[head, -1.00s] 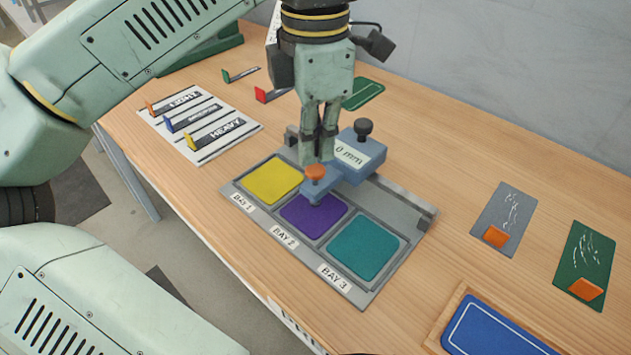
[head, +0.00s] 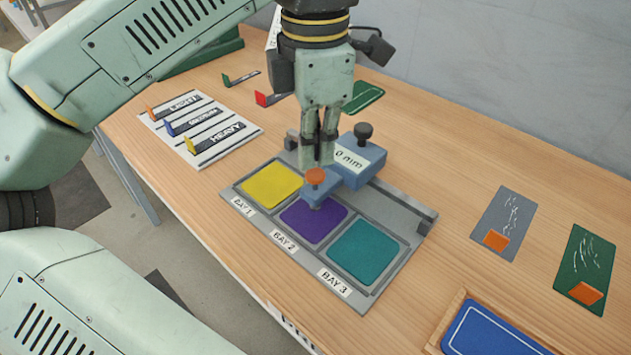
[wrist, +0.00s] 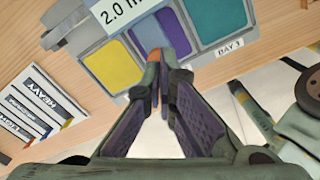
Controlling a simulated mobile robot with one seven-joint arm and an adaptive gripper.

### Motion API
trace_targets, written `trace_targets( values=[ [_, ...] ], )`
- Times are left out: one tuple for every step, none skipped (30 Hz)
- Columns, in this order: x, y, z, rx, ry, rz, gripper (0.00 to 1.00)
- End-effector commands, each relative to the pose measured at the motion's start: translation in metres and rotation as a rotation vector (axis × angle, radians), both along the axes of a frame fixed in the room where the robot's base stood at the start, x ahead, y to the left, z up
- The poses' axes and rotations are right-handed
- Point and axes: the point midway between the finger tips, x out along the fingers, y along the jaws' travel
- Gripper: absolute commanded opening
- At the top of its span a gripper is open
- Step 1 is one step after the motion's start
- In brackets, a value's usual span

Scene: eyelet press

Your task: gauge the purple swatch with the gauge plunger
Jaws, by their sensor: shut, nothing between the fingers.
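The purple swatch (head: 313,222) lies in bay 2 of the grey plate (head: 408,235); it also shows in the wrist view (wrist: 173,33). The blue gauge (head: 365,178) stands behind it, with its front arm reaching over the swatch's far edge. The orange plunger (head: 315,175) tops that arm. My gripper (head: 317,162) is shut and empty, its fingertips right at the plunger, overlapping it in the head view. In the wrist view, the tips (wrist: 160,72) hide most of the plunger. I cannot tell contact or how far the plunger is pressed. The readout partly shows "2.0 m".
A yellow swatch (head: 270,185) is in bay 1 and a teal swatch (head: 365,250) in bay 3. A LIGHT/MEDIUM/HEAVY board (head: 155,122) lies at left. Grey (head: 512,215) and green (head: 590,255) cards with orange tabs and a blue-lined tray (head: 490,330) are at right.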

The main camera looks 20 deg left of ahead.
Motion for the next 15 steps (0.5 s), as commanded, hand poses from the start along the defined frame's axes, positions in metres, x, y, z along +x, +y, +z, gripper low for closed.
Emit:
trace_targets(
  values=[
    [0.0, 0.0, 0.0, 0.0, 0.0, 0.0, 0.0],
    [0.0, 0.0, 0.0, 0.0, 0.0, 0.0, 0.0],
    [0.0, 0.0, 0.0, 0.0, 0.0, 0.0, 0.0],
    [0.0, 0.0, -0.0001, 0.0, 0.0, 0.0, 0.0],
    [0.0, 0.0, -0.0002, 0.0, 0.0, 0.0, 0.0],
    [0.0, 0.0, -0.0005, 0.0, 0.0, 0.0, 0.0],
    [0.0, 0.0, -0.0009, 0.0, 0.0, 0.0, 0.0],
    [0.0, 0.0, -0.0014, 0.0, 0.0, 0.0, 0.0],
    [0.0, 0.0, -0.0022, 0.0, 0.0, 0.0, 0.0],
    [0.0, 0.0, -0.0029, 0.0, 0.0, 0.0, 0.0],
    [0.0, 0.0, -0.0037, 0.0, 0.0, 0.0, 0.0],
    [0.0, 0.0, -0.0048, 0.0, 0.0, 0.0, 0.0],
    [0.0, 0.0, -0.0056, 0.0, 0.0, 0.0, 0.0],
    [0.0, 0.0, -0.0064, 0.0, 0.0, 0.0, 0.0],
    [0.0, 0.0, -0.0075, 0.0, 0.0, 0.0, 0.0]
  ],
)
